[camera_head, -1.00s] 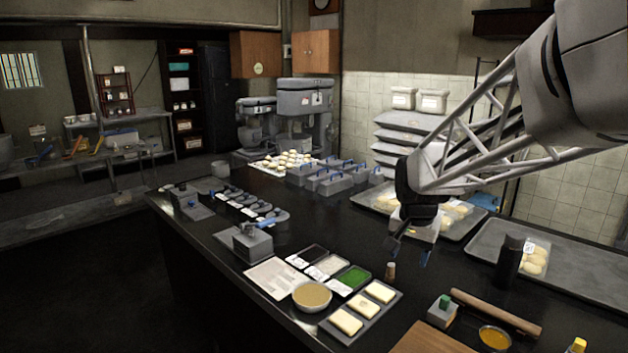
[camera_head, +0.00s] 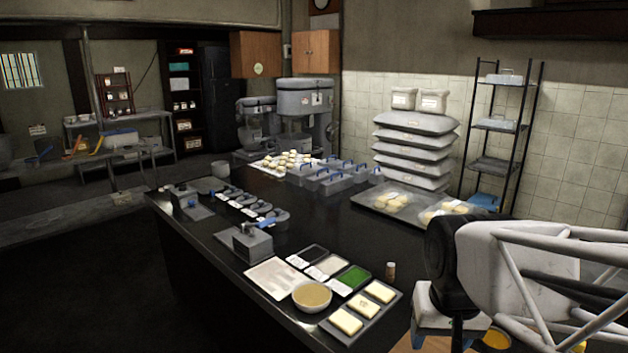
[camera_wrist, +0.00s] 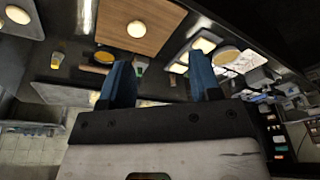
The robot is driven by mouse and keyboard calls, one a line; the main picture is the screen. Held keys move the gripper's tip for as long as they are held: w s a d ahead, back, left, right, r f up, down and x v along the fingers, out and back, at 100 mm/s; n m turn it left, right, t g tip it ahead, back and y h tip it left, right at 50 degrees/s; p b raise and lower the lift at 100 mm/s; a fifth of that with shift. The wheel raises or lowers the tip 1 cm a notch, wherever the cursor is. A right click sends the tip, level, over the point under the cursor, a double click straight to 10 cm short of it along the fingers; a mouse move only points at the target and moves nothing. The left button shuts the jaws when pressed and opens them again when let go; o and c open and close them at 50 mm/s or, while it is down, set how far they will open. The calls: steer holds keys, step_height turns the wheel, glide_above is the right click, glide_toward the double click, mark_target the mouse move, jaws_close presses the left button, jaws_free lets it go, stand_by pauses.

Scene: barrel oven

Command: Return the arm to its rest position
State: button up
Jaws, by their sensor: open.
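My gripper (camera_wrist: 161,62) shows in the wrist view as two blue fingers standing well apart with nothing between them. It is open and empty. In the head view my arm is folded low at the right edge, over the near right part of the dark counter (camera_head: 250,325). The fingertips cannot be made out there. In the wrist view a wooden board (camera_wrist: 165,12) with a pale round piece on it lies beyond the fingers.
A tray with butter-like slabs (camera_head: 384,312), a bowl (camera_head: 312,296) and a small cork-coloured piece (camera_head: 391,271) stand left of my arm. Dough trays (camera_head: 372,206) lie behind it. A wire-shelf rack (camera_head: 510,130) stands at the back wall. The counter's middle is clear.

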steer(key=shift+n, duration=0.6)
steer(key=shift+s+a+f, duration=0.1)
steer(key=shift+s+f, duration=0.15)
steer(key=shift+s, duration=0.6)
steer(key=shift+s+f, duration=0.25)
steer(key=shift+s, duration=0.6)
steer(key=shift+s+a+f, duration=0.1)
steer(key=shift+s+f, duration=0.15)
steer(key=shift+s, duration=0.6)
